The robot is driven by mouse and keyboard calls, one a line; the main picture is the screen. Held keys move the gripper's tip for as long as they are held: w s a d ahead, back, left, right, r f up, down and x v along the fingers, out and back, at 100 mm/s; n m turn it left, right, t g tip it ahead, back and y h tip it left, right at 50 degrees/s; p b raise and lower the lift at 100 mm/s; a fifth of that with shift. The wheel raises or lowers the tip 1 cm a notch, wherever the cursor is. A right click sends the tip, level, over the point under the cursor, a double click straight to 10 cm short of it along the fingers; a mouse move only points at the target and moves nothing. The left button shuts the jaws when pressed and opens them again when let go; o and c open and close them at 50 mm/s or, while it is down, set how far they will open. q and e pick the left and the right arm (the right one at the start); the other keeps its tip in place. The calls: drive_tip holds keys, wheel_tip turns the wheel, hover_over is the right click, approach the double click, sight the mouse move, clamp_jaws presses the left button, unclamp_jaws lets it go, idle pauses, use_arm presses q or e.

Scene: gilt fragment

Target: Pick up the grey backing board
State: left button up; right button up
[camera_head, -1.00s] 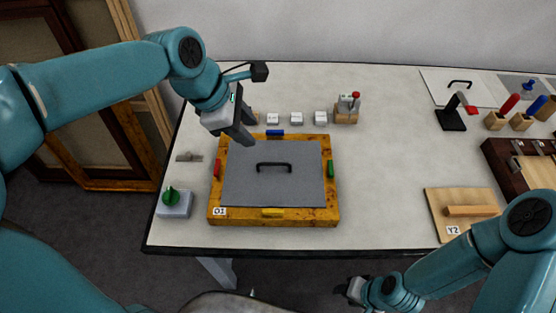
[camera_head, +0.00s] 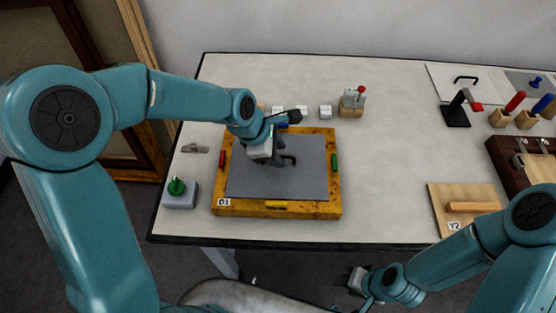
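The grey backing board (camera_head: 300,183) lies flat inside the wooden frame marked D1 (camera_head: 240,208) on the table. Its black handle (camera_head: 291,159) stands near the middle and is partly hidden. My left gripper (camera_head: 280,163) is over the board at the handle, pointing down. Its fingers are small and dark here, and I cannot tell whether they are open or closed on the handle. My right gripper (camera_head: 358,282) is low in front of the table's front edge, away from the board; its fingers are not clear.
Red (camera_head: 222,160), green (camera_head: 334,162) and yellow (camera_head: 276,204) clips sit on the frame. A grey box with a green knob (camera_head: 180,193) stands at left. A wooden board marked Y2 (camera_head: 440,200) lies at right. The table between is clear.

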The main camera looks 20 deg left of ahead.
use_arm(q)
drive_tip(key=shift+x, duration=0.8)
drive_tip(key=shift+d, duration=0.1)
clamp_jaws()
drive_tip(key=shift+r, duration=0.1)
